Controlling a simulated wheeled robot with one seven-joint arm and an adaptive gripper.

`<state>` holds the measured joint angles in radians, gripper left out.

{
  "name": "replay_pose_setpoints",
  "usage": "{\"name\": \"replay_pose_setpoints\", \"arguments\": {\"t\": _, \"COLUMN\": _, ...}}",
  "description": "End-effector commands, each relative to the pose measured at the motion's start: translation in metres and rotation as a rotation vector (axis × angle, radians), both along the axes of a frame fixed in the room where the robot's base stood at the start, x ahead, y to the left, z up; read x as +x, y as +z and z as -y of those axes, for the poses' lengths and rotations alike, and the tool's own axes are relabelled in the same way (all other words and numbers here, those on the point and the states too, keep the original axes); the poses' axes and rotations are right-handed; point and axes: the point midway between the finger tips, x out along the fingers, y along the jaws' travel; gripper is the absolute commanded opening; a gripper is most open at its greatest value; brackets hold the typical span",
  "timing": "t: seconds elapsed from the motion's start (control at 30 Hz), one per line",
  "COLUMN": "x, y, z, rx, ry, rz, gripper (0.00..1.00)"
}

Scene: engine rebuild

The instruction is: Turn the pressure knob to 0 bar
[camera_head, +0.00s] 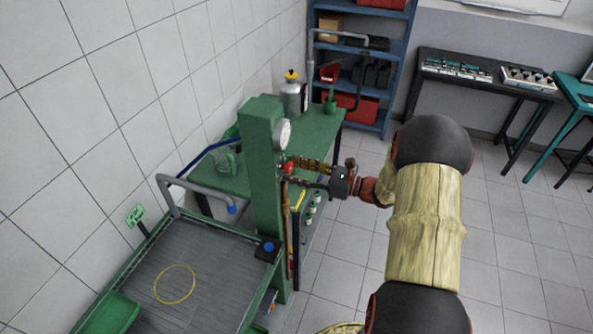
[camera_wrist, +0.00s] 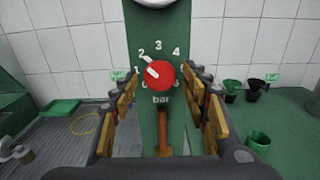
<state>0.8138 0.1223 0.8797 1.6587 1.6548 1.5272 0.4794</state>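The red pressure knob (camera_wrist: 160,75) is on the front of the green column (camera_wrist: 160,25) in the wrist view. My gripper (camera_wrist: 167,82) is open, with one finger on each side of the knob and a gap on both sides. In the head view, my gripper (camera_head: 296,172) reaches the column from the right, with its fingers close to the red knob (camera_head: 287,168).
A round gauge (camera_head: 283,133) sits above the knob. A grey-topped washing bench (camera_head: 150,270) stands at front left, and a green table (camera_head: 315,130) behind the column holds a grey bottle (camera_head: 292,95). The tiled floor (camera_head: 530,240) at right is free.

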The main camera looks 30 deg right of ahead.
Motion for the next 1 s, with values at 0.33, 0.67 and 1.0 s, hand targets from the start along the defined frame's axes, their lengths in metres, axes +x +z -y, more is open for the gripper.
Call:
{"name": "replay_pose_setpoints", "arguments": {"t": 0.33, "x": -0.0002, "y": 0.0, "z": 0.0001, "rx": 0.0, "ry": 0.0, "rz": 0.0, "gripper": 0.24}}
{"name": "replay_pose_setpoints", "arguments": {"t": 0.67, "x": -0.0001, "y": 0.0001, "z": 0.0002, "rx": 0.0, "ry": 0.0, "rz": 0.0, "gripper": 0.06}}
{"name": "replay_pose_setpoints", "arguments": {"t": 1.0, "x": 0.0001, "y": -0.001, "z": 0.0004, "rx": -0.044, "ry": 0.0, "rz": 0.034, "gripper": 0.06}}
